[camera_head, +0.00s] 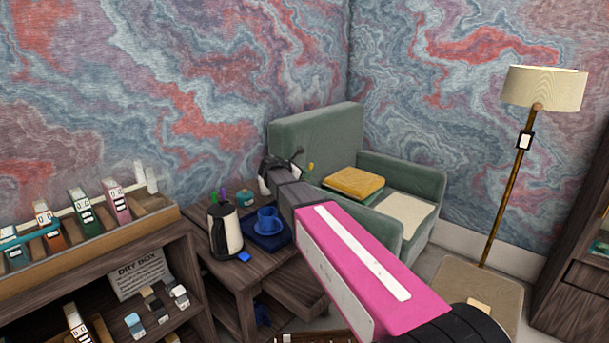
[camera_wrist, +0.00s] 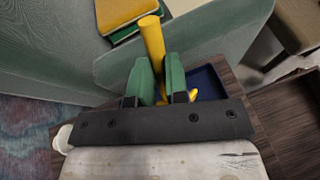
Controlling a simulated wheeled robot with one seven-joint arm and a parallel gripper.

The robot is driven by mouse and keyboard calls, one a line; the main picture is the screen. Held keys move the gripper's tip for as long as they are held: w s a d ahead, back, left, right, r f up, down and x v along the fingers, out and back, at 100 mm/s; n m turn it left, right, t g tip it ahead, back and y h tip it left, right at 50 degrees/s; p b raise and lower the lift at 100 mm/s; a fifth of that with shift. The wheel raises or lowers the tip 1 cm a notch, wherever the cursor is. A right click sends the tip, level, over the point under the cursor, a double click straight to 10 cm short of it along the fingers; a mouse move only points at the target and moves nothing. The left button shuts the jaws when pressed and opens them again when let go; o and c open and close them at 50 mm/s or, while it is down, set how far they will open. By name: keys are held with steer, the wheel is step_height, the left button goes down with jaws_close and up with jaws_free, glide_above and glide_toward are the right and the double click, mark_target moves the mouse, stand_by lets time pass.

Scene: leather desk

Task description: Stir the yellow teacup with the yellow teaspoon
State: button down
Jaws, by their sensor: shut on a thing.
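My gripper (camera_wrist: 160,80) has green fingertips and is shut on a thick yellow shaft (camera_wrist: 152,38), which looks like the yellow teaspoon's handle. The shaft sticks up past the fingertips. A small yellow piece (camera_wrist: 194,92) shows just right of the fingers in front of a dark blue tray; whether it is part of the spoon or the teacup is unclear. In the head view my arm reaches over the side table, and a small yellow tip (camera_head: 311,166) shows by the gripper. The yellow teacup cannot be clearly made out; my arm and gripper block much of the tray.
The wooden side table (camera_head: 232,270) holds a blue cup (camera_head: 268,217), a blue tray (camera_head: 266,242) and a white-and-black kettle (camera_head: 225,231). A green armchair (camera_head: 310,133) stands close behind. A shelf (camera_head: 190,275) with several boxes is at left.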

steer(key=shift+r, duration=0.1)
steer(key=shift+r, duration=2.45)
steer(key=s+d+f, duration=0.4)
steer(key=s+d, duration=0.1)
steer(key=s, duration=0.4)
steer(key=s+d+f+n+t, duration=0.1)
steer(key=s+d+f, duration=0.2)
steer(key=s+d, duration=0.3)
steer(key=s, duration=0.4)
steer(key=shift+d+f+y, duration=0.15)
steer(key=shift+f+y, duration=0.15)
steer(key=shift+f, duration=0.05)
steer(key=shift+s, duration=0.1)
